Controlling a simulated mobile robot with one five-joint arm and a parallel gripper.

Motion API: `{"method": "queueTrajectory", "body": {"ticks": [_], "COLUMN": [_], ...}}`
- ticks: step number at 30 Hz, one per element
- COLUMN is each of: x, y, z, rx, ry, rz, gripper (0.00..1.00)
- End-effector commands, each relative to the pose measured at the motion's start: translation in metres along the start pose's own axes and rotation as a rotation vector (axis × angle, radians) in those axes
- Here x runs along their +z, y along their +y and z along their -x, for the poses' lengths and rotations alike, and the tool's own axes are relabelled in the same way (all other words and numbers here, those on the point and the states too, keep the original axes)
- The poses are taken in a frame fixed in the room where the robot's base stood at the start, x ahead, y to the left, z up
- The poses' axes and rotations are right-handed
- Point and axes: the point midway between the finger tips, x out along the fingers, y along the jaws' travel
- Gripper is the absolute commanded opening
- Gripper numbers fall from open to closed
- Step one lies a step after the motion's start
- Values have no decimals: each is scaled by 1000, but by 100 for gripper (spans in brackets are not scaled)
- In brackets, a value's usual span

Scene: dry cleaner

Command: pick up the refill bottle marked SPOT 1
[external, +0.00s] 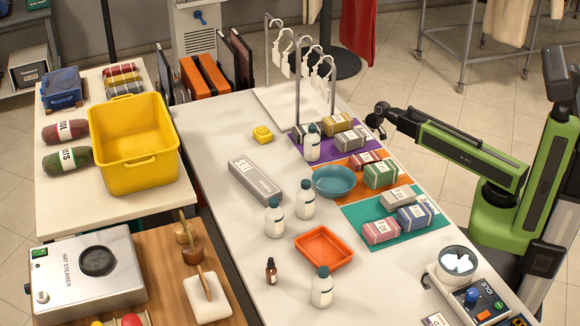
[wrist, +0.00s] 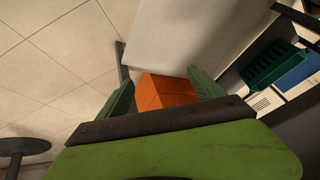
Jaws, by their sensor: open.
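Several white bottles with dark caps stand on the white counter in the external view. One (external: 312,146) is at the back on the purple mat, two are mid-counter, a left one (external: 274,219) and a right one (external: 306,202), and one (external: 321,289) is near the front. Their labels are too small to read, so I cannot tell which is SPOT 1. My gripper (external: 378,118) is raised over the counter's right edge, right of the back bottle and apart from it. In the wrist view my gripper (wrist: 161,88) has its green fingers spread, with nothing held; no bottle shows there.
Wrapped parcels (external: 380,174) lie on coloured mats beneath and in front of my arm. A teal bowl (external: 334,181), orange tray (external: 324,248), grey box (external: 256,180) and small brown bottle (external: 271,271) share the counter. A hanger rack (external: 298,80) stands at the back.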

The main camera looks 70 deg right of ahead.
Motion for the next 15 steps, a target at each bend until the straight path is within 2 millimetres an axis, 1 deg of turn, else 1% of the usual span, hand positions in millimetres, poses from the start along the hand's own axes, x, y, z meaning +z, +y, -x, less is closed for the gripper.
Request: {"method": "queueTrajectory", "body": {"ticks": [1, 2, 3, 5, 6, 8, 9, 11, 12, 14, 15], "x": [-39, -54, -72, -99, -116, -138, -152, -168, -176, -186, -192], "y": [12, 22, 35, 54, 66, 78, 80, 72, 60, 36, 17], "z": [49, 64, 86, 118, 139, 170, 188, 212, 225, 244, 256], "rx": [3, 5, 9, 17, 22, 26, 24, 11, -6, -37, -61], "ry": [45, 74, 111, 168, 202, 239, 253, 252, 237, 202, 174], "rz": [-18, -27, -37, -52, -61, -66, -60, -39, -16, 25, 58], "gripper": [77, 77, 77, 77, 77, 77, 77, 77, 77, 77, 77]}}
